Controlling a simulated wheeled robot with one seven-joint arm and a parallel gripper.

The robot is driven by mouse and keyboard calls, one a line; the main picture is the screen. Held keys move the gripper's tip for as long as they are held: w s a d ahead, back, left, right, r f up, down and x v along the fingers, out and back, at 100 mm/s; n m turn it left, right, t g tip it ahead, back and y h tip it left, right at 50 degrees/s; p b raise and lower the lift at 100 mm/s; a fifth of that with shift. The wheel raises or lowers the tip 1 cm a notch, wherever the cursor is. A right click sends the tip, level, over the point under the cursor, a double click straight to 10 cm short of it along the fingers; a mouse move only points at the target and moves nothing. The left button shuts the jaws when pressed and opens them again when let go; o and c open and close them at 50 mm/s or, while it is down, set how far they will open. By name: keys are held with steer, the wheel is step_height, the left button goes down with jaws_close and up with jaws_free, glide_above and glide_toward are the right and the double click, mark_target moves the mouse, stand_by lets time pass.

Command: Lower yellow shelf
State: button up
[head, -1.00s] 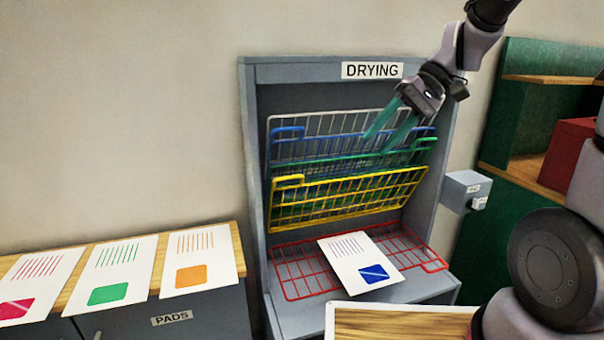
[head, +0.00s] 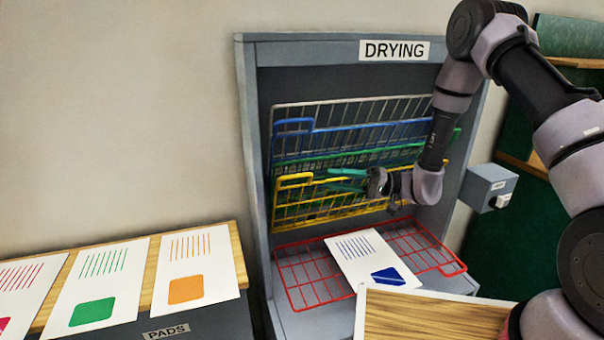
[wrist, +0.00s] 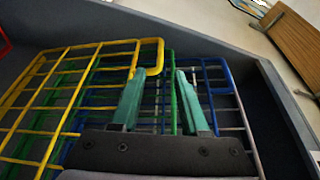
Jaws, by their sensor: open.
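The yellow wire shelf (head: 318,208) is tilted steeply up in the grey drying rack, in front of the other raised shelves. Its squared handle loop (head: 294,177) is at its upper left corner. My gripper (head: 328,180) is open and empty, just right of that loop, with its teal fingers pointing left across the shelf's upper part. In the wrist view the yellow loop (wrist: 161,58) lies just past the fingertips, close to the left finger. I cannot tell whether they touch.
The green (head: 345,160) and blue (head: 340,139) shelves are raised behind the yellow one. The red shelf (head: 290,275) lies flat below, with a printed sheet (head: 365,255) on it. A small grey box (head: 490,187) is beside the rack. Printed sheets lie on the left cabinet.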

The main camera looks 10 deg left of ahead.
mark_target(297, 176)
steer(key=a, duration=0.3)
steer(key=s+a, duration=0.1)
steer(key=a, duration=0.6)
steer(key=shift+s+a+r, duration=0.25)
steer(key=shift+s+r, duration=0.1)
jaws_close()
stand_by(0.9)
